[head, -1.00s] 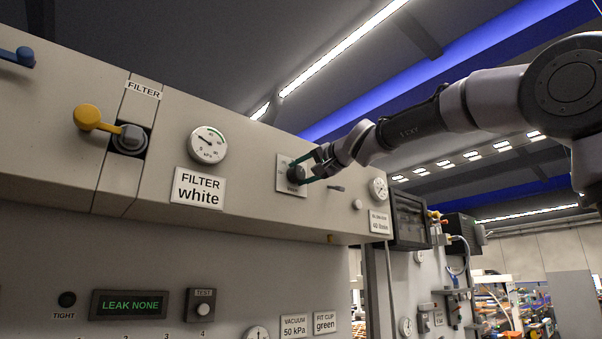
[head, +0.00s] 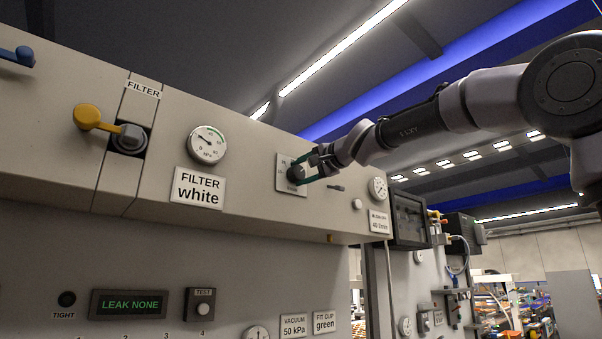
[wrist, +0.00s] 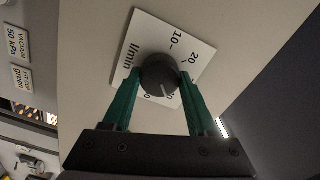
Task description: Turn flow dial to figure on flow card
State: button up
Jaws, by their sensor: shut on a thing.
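The flow dial (wrist: 158,73) is a dark round knob on a white scale plate (wrist: 150,38) marked l/min. The figures 10 and 20 are readable; the lower figures are partly hidden by the knob and fingers. The knob's white pointer line slants toward the lower, partly hidden figures. In the head view the dial (head: 295,174) sits on the beige upper panel. My gripper (head: 303,171) is shut on the dial, with its green fingers on either side of the knob. The flow card (head: 379,222) is below a gauge to the right and appears to read 40 l/min.
A small lever (head: 335,188) and a pale round button (head: 357,204) stick out just right of the dial. The gauge (head: 378,188) is farther right. A filter gauge (head: 208,145), a filter card (head: 197,188) and a yellow-handled valve (head: 90,117) are to the left.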

jog(key=o, duration=1.4)
jog(key=v, duration=1.1)
jog(key=s+d+f+g+h, duration=0.2)
jog(key=d+f, duration=0.6)
jog(key=f, duration=0.5)
jog(key=s+d+f+g+h, duration=0.2)
jog(key=s+d+f+h, duration=0.3)
jog(key=f, duration=0.9)
jog(key=s+d+f+n+g+h, duration=0.1)
jog(key=s+d+f+h, duration=0.2)
jog(key=s+d+f, duration=0.4)
jog(key=shift+s+d+f+g+h, duration=0.15)
jog(key=shift+d+f, duration=0.6)
jog(key=shift+f, duration=0.5)
jog(key=shift+w+d+f+g+h, duration=0.1)
jog(key=shift+d+f, duration=0.65)
jog(key=shift+f, duration=0.45)
jog(key=shift+s+d+f+g+h, duration=0.15)
jog(key=shift+d+f, duration=0.6)
jog(key=shift+f, duration=0.5)
